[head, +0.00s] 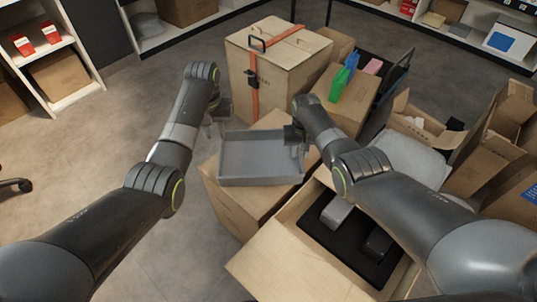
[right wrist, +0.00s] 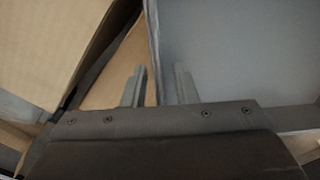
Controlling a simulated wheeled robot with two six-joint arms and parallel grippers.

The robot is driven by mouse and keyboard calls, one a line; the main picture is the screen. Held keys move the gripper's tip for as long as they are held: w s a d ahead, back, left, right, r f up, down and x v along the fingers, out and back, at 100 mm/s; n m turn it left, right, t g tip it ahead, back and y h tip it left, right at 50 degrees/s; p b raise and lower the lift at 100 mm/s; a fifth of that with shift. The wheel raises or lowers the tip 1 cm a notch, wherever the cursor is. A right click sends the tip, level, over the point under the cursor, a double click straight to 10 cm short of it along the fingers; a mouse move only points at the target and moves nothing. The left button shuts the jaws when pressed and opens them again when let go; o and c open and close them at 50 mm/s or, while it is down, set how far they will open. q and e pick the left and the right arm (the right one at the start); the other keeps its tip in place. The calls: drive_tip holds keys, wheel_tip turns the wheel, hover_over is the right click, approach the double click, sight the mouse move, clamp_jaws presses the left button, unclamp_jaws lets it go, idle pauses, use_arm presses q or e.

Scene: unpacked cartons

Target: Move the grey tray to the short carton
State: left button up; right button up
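The grey tray (head: 260,154) is shallow and empty, and lies on a closed brown carton (head: 228,200) in the middle of the head view. My right gripper (head: 298,143) is at the tray's right side. In the right wrist view its two fingers (right wrist: 158,88) stand apart, with the tray's wall (right wrist: 152,45) running between them. My left gripper (head: 218,118) is by the tray's far left corner; its fingers are too small to tell whether they are open or touching the tray. Which carton is the short one is not clear from the frames.
An open carton with a black insert (head: 317,214) stands at front right, partly under my right arm. A tall wooden box with an orange strap (head: 277,65) stands behind the tray. Several open cartons (head: 502,125) crowd the right. The floor at left (head: 110,130) is clear.

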wheel_tip(320, 180, up, 12)
idle(0.6)
drive_tip(key=shift+f, duration=0.1)
idle(0.4)
